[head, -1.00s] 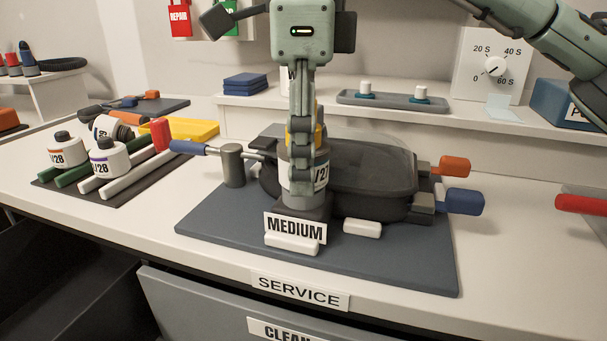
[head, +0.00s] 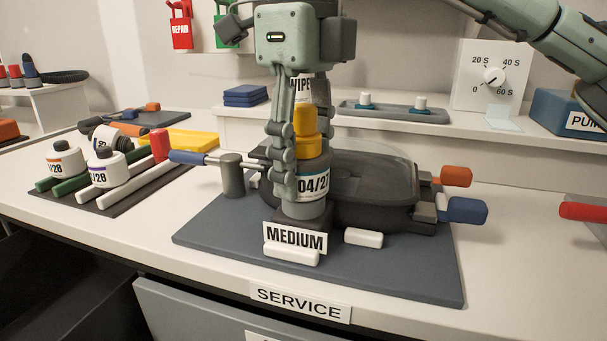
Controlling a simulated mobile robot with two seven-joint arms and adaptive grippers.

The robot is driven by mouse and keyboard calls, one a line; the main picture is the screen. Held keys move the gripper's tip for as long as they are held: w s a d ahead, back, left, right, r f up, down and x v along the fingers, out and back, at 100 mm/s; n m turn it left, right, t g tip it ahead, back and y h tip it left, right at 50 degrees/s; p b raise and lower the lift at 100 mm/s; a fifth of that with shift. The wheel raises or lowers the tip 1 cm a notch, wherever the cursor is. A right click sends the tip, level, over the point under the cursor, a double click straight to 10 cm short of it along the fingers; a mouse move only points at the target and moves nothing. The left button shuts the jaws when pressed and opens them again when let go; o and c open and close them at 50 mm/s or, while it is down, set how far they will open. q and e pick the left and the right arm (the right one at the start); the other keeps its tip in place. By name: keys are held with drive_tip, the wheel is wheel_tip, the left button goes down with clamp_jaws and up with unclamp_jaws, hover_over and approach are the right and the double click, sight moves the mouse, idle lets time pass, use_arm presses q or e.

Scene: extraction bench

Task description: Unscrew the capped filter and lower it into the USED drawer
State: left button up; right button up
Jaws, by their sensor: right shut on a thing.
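The capped filter (head: 313,184) stands upright in the base marked MEDIUM (head: 295,238). It is a grey-and-white cylinder labelled 04/27 with a yellow cap (head: 306,140). My right gripper (head: 300,188) reaches down from above, shut on the filter, one finger on its near left side and the other behind it. Part of the filter is hidden by the near finger. A grey drawer front (head: 200,312) shows below the bench edge, under the SERVICE label (head: 300,302). No USED label is visible. My left gripper is not in view.
A dark lidded housing (head: 375,185) with orange and blue handles is right of the filter. A blue-handled lever (head: 188,157) and grey post stand left of it. A dark open space (head: 60,280) lies lower left.

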drive_tip(key=shift+c, duration=0.5)
drive_tip(key=shift+r+n+p, duration=0.1)
drive_tip(key=shift+n+p, duration=0.4)
drive_tip(key=shift+n, duration=0.5)
drive_tip(key=n+p, duration=0.1)
drive_tip(key=n, duration=0.2)
drive_tip(key=shift+n, duration=0.3)
drive_tip(key=n, duration=0.3)
drive_tip(key=shift+n+p, duration=0.3)
drive_tip(key=n+p, duration=0.1)
drive_tip(key=n, duration=0.4)
drive_tip(key=n+p, duration=0.1)
drive_tip(key=n, duration=1.2)
